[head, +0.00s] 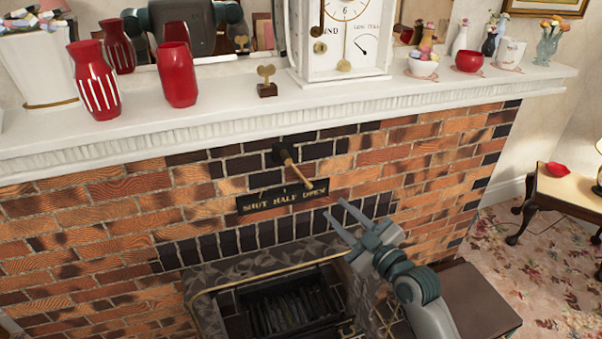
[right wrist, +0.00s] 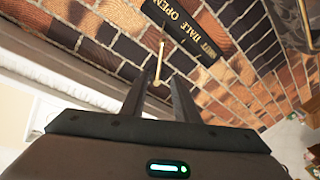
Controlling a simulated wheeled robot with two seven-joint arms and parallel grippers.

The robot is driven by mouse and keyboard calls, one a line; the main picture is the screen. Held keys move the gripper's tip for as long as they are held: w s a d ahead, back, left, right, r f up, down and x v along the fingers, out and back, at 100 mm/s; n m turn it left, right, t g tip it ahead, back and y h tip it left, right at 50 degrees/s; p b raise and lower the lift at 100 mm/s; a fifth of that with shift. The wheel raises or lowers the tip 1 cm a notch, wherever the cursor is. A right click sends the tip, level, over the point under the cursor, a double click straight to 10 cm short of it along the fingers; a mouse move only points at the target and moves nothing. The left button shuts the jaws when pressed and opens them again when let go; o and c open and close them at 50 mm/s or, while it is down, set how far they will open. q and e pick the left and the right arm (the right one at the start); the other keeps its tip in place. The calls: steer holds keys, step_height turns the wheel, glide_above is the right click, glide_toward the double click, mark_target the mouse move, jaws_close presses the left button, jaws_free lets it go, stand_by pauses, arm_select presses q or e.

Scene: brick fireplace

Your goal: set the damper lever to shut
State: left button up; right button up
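The damper lever (head: 294,168) is a light wooden or brass handle on a dark pivot (head: 280,151) in the brick chimney front. It slants down and right, its tip over the OPEN end of the black plate (head: 283,196) reading SHUT HALF OPEN. My right gripper (head: 335,209) is open, below and right of the lever tip, apart from it in the head view. In the right wrist view, the lever (right wrist: 160,62) shows beyond and between the spread fingertips (right wrist: 163,76), with the plate (right wrist: 188,26) behind. Contact cannot be seen. My left gripper is not in view.
The white mantel (head: 220,105) above carries red vases (head: 178,75), a small ornament (head: 266,82), a white clock (head: 342,40) and bowls. The grey stone firebox surround (head: 215,270) lies below. The brick face around the lever is clear. A side table (head: 560,190) stands at the right.

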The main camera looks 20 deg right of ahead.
mark_target(303, 178)
steer(key=p+x, duration=0.4)
steer(key=x, duration=1.3)
steer(key=shift+w+a, duration=0.15)
steer(key=shift+w, duration=0.05)
jaws_close()
